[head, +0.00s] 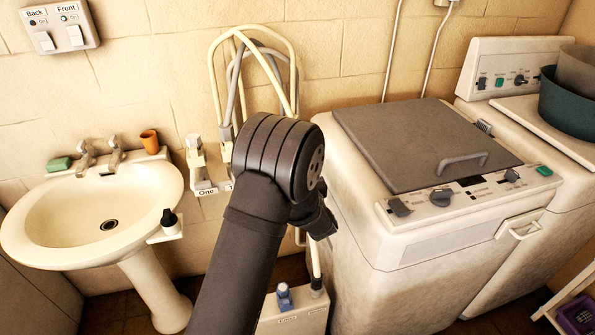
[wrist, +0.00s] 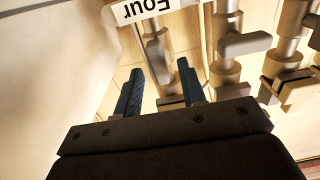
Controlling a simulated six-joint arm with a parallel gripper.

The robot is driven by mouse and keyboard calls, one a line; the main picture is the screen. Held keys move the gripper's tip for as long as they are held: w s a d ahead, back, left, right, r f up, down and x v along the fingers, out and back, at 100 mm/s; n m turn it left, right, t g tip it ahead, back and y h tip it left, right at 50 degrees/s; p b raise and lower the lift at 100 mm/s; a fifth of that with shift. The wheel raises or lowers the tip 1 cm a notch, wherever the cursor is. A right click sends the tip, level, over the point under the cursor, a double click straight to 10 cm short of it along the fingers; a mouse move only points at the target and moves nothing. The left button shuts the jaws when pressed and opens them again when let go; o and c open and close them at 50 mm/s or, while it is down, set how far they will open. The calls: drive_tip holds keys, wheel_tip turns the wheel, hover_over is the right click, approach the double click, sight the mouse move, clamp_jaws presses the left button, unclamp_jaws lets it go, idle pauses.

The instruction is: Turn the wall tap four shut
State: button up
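The white label "Four" (wrist: 150,9) shows upside down at the top of the wrist view. Just below it is the metal wall tap four (wrist: 157,50), with its narrow end toward my gripper. My gripper (wrist: 160,67) is open, its two blue fingers apart. In the picture the tap lies between the fingertips; I cannot tell whether either finger touches it. In the head view my gripper (head: 320,222) is mostly behind my arm, beside the washing machine. My arm hides tap four there.
More taps on pipes (wrist: 245,43) stand close to the right of the fingers. In the head view, tap one (head: 195,152) is left of my arm. The washing machine (head: 400,285) is close on the right, the washbasin (head: 60,225) on the left. A white box (head: 295,315) stands below.

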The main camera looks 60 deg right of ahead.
drive_tip(key=shift+w+d, duration=0.45)
clamp_jaws()
